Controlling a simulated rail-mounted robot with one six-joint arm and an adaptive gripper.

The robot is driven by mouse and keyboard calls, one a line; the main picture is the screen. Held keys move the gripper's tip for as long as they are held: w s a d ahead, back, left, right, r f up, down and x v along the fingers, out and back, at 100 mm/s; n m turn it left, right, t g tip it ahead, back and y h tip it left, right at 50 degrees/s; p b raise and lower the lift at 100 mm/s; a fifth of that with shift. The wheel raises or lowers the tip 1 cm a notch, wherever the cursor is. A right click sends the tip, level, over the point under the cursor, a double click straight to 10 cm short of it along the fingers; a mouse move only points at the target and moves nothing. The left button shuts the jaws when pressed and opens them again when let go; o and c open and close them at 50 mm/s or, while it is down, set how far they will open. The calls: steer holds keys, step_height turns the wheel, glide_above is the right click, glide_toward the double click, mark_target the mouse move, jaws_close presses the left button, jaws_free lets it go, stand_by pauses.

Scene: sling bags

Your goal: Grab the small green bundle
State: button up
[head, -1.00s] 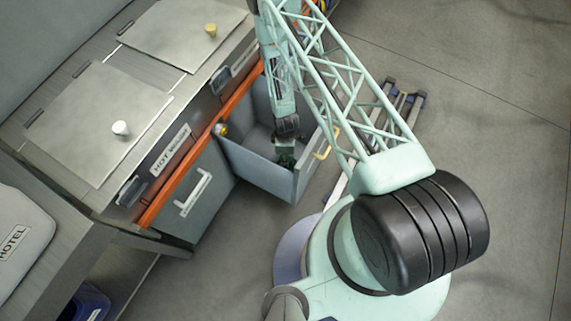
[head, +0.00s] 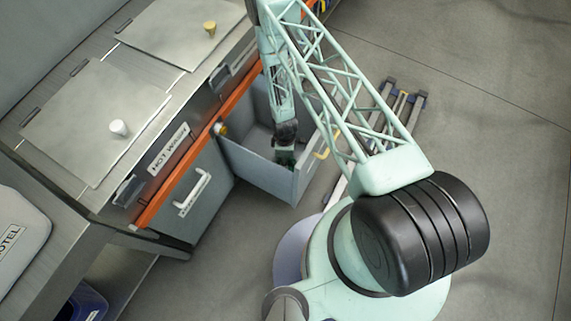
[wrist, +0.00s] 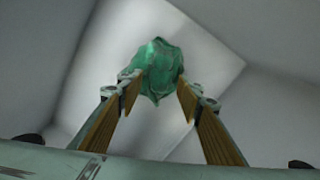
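The small green bundle (wrist: 155,70) is a crumpled, shiny green lump in the wrist view. It lies inside the open grey drawer (head: 262,172), and in the head view only a small dark green patch of it (head: 285,159) shows below my gripper. My gripper (wrist: 160,84) reaches down into the drawer. Its two wood-coloured finger pads stand apart, one on each side of the bundle, with the tips close to its sides. A gap shows between the bundle's lower part and the pads. I cannot tell whether the tips touch it.
The steel counter (head: 65,205) with lidded wells is at left. A closed drawer with a white handle (head: 192,194) is beside the open one.

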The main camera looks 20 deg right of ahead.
steer(key=shift+c, duration=0.5)
jaws_close()
steer(key=shift+r, duration=0.15)
step_height(320, 180, up, 10)
steer(key=p, duration=0.2)
stand_by(0.3)
stand_by(0.5)
